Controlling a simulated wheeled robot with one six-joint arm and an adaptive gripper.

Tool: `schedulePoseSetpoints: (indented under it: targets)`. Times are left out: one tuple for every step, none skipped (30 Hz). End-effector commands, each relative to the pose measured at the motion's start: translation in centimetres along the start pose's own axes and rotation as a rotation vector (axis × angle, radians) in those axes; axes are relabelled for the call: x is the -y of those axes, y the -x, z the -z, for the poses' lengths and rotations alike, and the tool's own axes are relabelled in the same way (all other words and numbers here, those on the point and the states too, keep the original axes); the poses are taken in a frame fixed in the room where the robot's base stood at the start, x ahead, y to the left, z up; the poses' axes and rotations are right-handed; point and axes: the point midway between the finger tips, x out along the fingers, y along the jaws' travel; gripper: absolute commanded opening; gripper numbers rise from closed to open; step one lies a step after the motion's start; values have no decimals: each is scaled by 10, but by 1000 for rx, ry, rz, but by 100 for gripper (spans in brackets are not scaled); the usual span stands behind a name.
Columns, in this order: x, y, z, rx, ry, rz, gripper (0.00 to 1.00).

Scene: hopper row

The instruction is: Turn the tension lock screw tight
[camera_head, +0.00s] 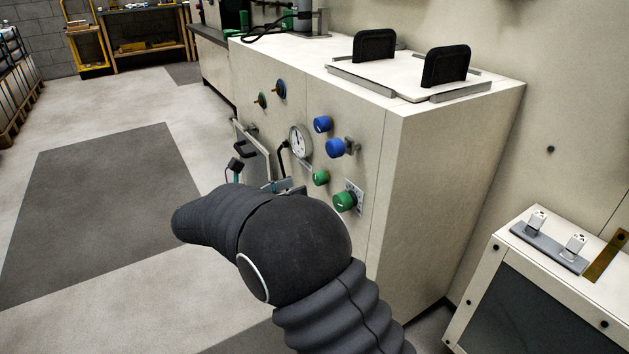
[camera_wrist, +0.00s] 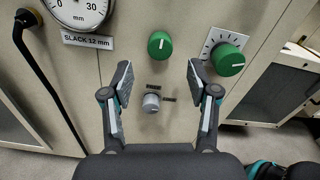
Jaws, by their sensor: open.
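A small silver knurled screw (camera_wrist: 152,103), which looks like the tension lock screw, stands out from the cream panel (camera_wrist: 125,20) in the wrist view. Dark marks lie above it and to its right. My gripper (camera_wrist: 159,82) is open, with one finger on either side of the screw in the picture. Neither finger appears to touch it, and nothing is held. Whether the screw is loose or tight I cannot tell. In the head view my arm hides the screw and most of the gripper.
A green knob (camera_wrist: 160,45) sits above the screw, and a larger green dial knob (camera_wrist: 228,59) is right of the right finger. A gauge (camera_wrist: 78,10) is at upper left, above a "SLACK 12 mm" label (camera_wrist: 87,41). Blue knobs (camera_head: 335,148) sit higher. Floor at left is clear.

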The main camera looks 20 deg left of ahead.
Motion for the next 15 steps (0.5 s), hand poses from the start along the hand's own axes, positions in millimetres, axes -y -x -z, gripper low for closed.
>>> schedulePoseSetpoints:
  targets:
    - [1,-11,0,0,-1,3,60]
    - [1,-17,0,0,-1,4,60]
    - [1,-23,0,0,-1,2,60]
    - [1,-28,0,-1,-1,2,60]
    - [1,-33,0,-1,-1,3,60]
    - [1,-39,0,-1,-1,3,60]
    - [1,-43,0,-1,-1,2,60]
    - [1,-47,0,-1,-1,2,60]
    - [0,-51,0,0,-1,1,60]
    - [0,-54,0,0,-1,1,60]
    - [0,-57,0,0,-1,1,60]
    - [0,-59,0,0,-1,1,60]
    - [0,-61,0,0,-1,1,60]
    - [0,-62,0,0,-1,1,60]
    - [0,-64,0,-1,-1,0,60]
